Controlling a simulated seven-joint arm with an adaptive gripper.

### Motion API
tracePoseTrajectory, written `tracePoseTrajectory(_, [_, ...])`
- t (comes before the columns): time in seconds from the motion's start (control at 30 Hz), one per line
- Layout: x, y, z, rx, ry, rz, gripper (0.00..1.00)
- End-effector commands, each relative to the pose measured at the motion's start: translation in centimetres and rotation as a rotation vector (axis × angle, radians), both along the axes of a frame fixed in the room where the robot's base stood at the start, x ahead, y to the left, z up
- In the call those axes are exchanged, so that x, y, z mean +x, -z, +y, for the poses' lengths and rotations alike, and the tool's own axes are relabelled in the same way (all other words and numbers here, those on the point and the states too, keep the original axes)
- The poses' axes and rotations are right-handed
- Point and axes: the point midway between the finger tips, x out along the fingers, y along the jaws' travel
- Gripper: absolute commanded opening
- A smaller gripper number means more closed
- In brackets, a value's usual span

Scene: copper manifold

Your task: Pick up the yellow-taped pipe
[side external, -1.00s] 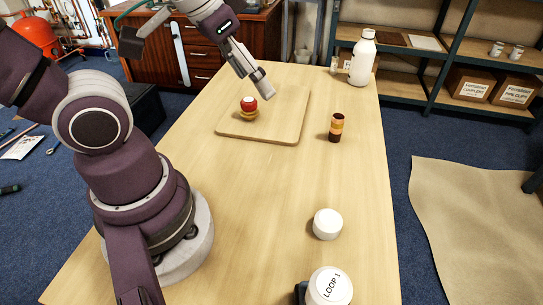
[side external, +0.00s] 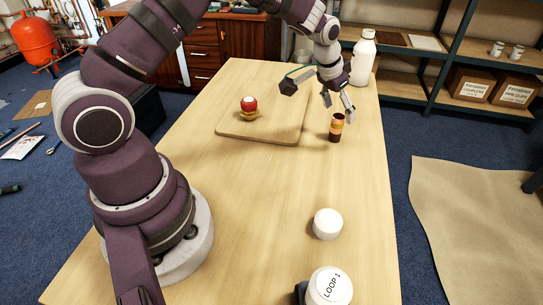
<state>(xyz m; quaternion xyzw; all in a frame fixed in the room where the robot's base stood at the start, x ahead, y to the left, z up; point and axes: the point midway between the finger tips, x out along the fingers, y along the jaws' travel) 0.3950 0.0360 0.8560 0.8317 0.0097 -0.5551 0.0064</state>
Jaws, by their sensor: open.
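A short upright cylinder (side external: 336,128), dark brown with a yellow-orange band, stands on the table right of the wooden board; it looks like the yellow-taped pipe. My gripper (side external: 339,107) is above it, fingers pointing down and spread apart, with nothing between them. The right fingertip is close to the pipe's top in the picture; I cannot tell whether it touches. The pipe's top edge is near the fingers but most of its body shows.
A white bottle (side external: 363,62) stands behind my gripper. A white round piece (side external: 327,224) and a "LOOP 1" cap (side external: 330,287) are nearer the front. The table's middle is clear.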

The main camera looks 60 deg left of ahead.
Motion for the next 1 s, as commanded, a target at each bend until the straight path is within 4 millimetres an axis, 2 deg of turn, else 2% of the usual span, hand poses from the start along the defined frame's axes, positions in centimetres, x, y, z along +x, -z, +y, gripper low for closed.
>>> tracePoseTrajectory(0.1, [0.5,2.5,0.6,0.0,-0.001,0.005,0.6])
tracePoseTrajectory(0.2, [1.1,3.7,0.6,-0.001,0.0,0.003,0.6])
tracePoseTrajectory(0.5, [1.4,4.3,0.6,0.0,0.0,0.0,0.6])
tracePoseTrajectory(0.9, [1.4,4.3,0.6,0.0,-0.001,0.001,0.08])
tracePoseTrajectory(0.97, [1.4,4.3,0.6,0.0,-0.001,0.001,0.0])
tracePoseTrajectory(1.0, [1.4,4.3,0.6,0.0,-0.001,0.001,0.0])
